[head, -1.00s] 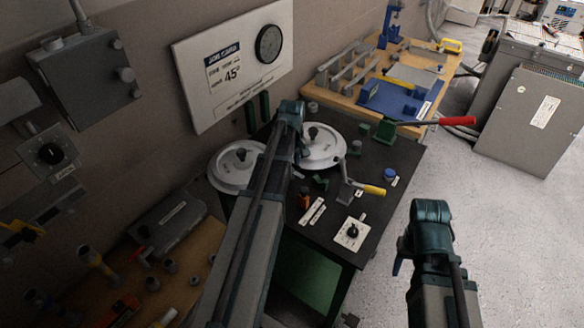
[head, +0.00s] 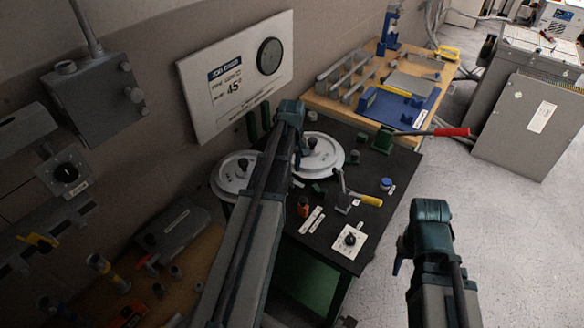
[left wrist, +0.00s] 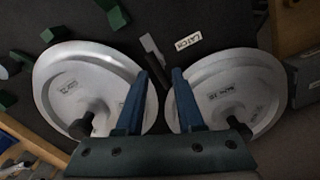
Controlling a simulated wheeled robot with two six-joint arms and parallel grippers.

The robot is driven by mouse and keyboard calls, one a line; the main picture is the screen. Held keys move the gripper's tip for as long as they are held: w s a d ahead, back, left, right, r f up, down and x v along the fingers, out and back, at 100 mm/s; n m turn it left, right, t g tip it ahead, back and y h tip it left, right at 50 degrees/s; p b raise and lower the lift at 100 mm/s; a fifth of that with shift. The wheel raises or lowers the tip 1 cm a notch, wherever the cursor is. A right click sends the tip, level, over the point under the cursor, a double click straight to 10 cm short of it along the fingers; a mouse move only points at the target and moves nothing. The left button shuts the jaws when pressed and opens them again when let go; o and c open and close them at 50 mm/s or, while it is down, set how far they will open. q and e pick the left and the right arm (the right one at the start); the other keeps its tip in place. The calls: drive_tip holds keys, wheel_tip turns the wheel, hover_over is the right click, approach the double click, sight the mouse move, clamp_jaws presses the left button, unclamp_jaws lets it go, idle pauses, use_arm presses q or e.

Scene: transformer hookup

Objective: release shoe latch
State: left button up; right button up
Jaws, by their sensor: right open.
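In the left wrist view, a small dark grey latch lever (left wrist: 152,58) lies on the black bench top beside a white LATCH label (left wrist: 188,40). My left gripper (left wrist: 162,72) is open, and the lever shows between its two blue fingertips. I cannot tell whether they touch it. A white round disc lies on each side of the fingers, one on the left (left wrist: 85,70) and one on the right (left wrist: 235,85). In the head view my left gripper (head: 298,158) is over the discs, largely hidden by its arm. My right gripper (head: 398,266) is open, away from the bench over the floor, mostly hidden.
The black bench top (head: 335,225) carries a yellow-handled lever (head: 370,201), a red-handled lever (head: 450,132), a blue knob (head: 386,184) and a dial plate (head: 348,242). Open floor (head: 500,230) lies to the right.

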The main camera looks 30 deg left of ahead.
use_arm(q)
wheel_tip(320, 180, up, 9)
drive_tip(key=p, duration=0.7)
drive_tip(key=shift+p, duration=0.4)
use_arm(e)
wheel_tip(320, 180, up, 9)
use_arm(q)
drive_tip(key=s+d+f+m+b, duration=0.1)
drive_tip(key=s+d+m, duration=0.4)
drive_tip(key=d, duration=0.5)
drive_tip(key=s+d+f+m+b, duration=0.2)
drive_tip(key=s+d+m, duration=0.3)
drive_tip(key=d, duration=0.5)
drive_tip(key=s+d+f+m+y+b, duration=0.1)
drive_tip(key=s+d+f+m+b, duration=0.1)
drive_tip(key=s+d+m, duration=0.4)
drive_tip(key=d, duration=0.4)
drive_tip(key=shift+s+d, duration=0.2)
drive_tip(key=shift+d, duration=0.15)
use_arm(e)
wheel_tip(320, 180, down, 5)
